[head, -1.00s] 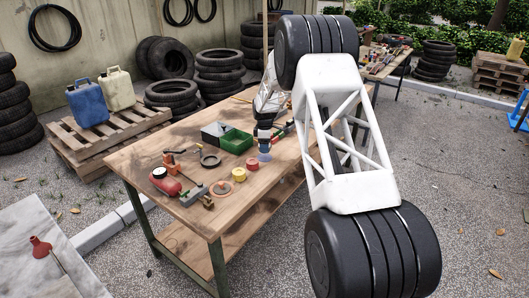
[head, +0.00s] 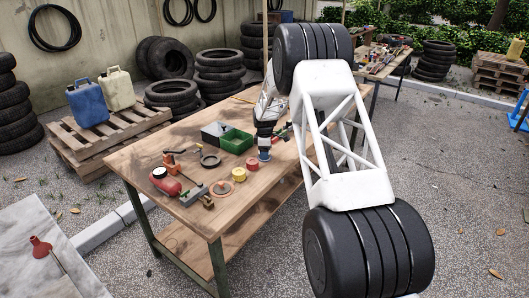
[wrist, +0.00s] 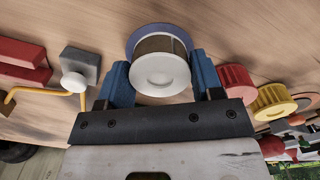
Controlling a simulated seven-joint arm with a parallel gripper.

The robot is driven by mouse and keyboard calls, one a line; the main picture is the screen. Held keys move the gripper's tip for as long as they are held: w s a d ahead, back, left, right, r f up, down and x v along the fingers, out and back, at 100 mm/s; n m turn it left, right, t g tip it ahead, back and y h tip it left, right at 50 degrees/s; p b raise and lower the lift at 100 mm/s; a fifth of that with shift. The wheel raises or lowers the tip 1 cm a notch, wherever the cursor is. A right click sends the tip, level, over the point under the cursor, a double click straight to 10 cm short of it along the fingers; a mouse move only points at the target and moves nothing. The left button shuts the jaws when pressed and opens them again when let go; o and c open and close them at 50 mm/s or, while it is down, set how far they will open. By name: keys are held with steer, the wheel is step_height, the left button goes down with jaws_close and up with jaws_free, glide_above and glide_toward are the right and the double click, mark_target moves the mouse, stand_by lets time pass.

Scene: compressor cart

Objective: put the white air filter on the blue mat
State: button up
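In the wrist view, the white air filter (wrist: 160,68) sits between the two blue fingers of my gripper (wrist: 162,78). A finger lies close against each side of it, with no clear gap. The round blue mat (wrist: 133,43) shows as a rim behind the filter. The filter appears to be at or just above the mat; exact contact is hidden. In the head view, my gripper (head: 264,150) is low over the workbench (head: 215,217), beside the green bin, and hides the filter and most of the mat.
A red round part (head: 252,164) and a yellow one (head: 239,174) stand close to my gripper. The bench's front-right strip is bare.

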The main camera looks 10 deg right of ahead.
steer(key=o, duration=0.4)
steer(key=shift+c, duration=0.2)
steer(key=shift+r, duration=0.1)
step_height(320, 180, up, 12)
stand_by(0.5)
stand_by(0.4)
steer(key=shift+r, duration=0.1)
